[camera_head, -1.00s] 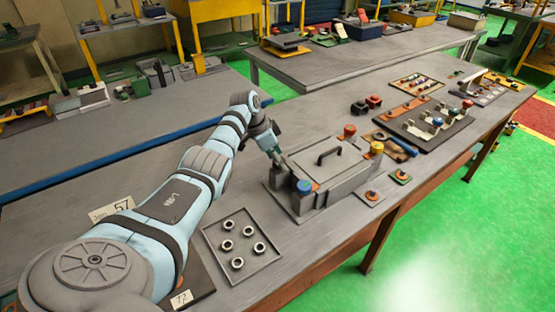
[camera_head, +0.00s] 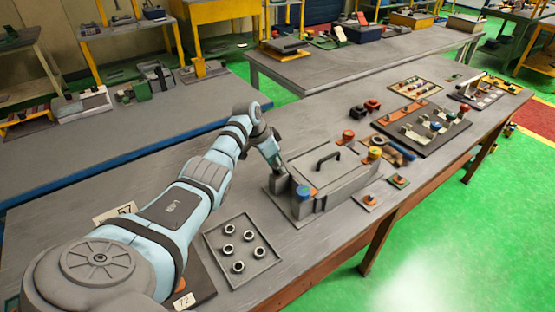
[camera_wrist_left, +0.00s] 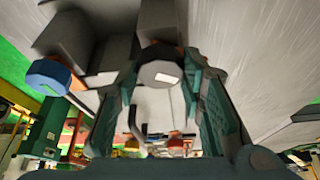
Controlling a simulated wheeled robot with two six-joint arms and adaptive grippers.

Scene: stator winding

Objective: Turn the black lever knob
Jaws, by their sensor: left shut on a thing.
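My left gripper (camera_head: 279,166) is at the back left corner of the grey machine box (camera_head: 335,180) on the bench. In the left wrist view, a dark grey-black knob (camera_wrist_left: 161,73) with a white mark sits between the two green fingers of my left gripper (camera_wrist_left: 165,95), which is shut on it. In the head view this knob is hidden behind the gripper. A blue knob (camera_head: 303,193) is on the box's front left corner and also shows in the left wrist view (camera_wrist_left: 48,77). My right gripper is in neither view.

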